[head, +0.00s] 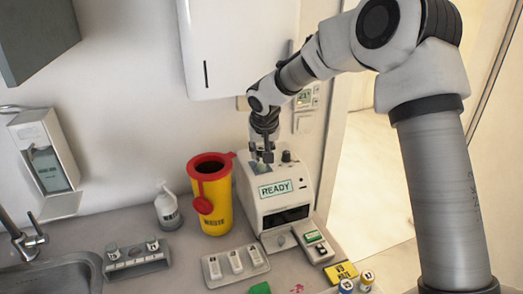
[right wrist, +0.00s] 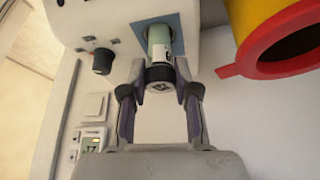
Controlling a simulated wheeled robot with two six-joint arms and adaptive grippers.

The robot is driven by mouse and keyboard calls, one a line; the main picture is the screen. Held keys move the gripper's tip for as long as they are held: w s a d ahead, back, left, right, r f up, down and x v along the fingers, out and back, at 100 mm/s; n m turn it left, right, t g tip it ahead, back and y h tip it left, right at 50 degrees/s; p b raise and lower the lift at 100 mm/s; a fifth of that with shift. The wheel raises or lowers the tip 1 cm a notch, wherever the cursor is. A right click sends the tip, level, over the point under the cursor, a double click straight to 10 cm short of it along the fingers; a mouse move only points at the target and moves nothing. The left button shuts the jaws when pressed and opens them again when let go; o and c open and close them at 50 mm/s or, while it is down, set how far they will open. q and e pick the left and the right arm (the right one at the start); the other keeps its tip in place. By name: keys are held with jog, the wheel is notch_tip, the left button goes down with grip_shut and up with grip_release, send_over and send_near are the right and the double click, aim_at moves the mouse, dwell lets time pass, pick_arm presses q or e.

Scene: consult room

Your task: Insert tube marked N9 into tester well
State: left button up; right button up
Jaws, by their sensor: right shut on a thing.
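The white tester (head: 275,194) stands on the counter against the wall, with a green READY label on its front. My right gripper (head: 262,155) is above its top. In the right wrist view my right gripper (right wrist: 160,88) is shut on a tube (right wrist: 159,48) by its dark cap. The tube has a pale green body and points at the blue square around the well (right wrist: 178,38) on the tester top. Its far end seems to be at or in the well; how deep I cannot tell. The N9 mark cannot be read. My left gripper is not in view.
A yellow waste bin (head: 217,205) with a red lid stands left of the tester, close beside it. A grey rack (head: 135,262) with capped tubes, a white tray (head: 235,262) and a pump bottle (head: 168,208) are on the counter.

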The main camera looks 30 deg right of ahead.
jog(key=shift+f+b, duration=0.65)
jog(key=shift+f, duration=0.2)
jog(key=o, duration=1)
jog(key=shift+o, duration=0.2)
jog(key=shift+r, duration=0.1)
jog(key=v, duration=1.2)
jog(key=shift+s, duration=0.1)
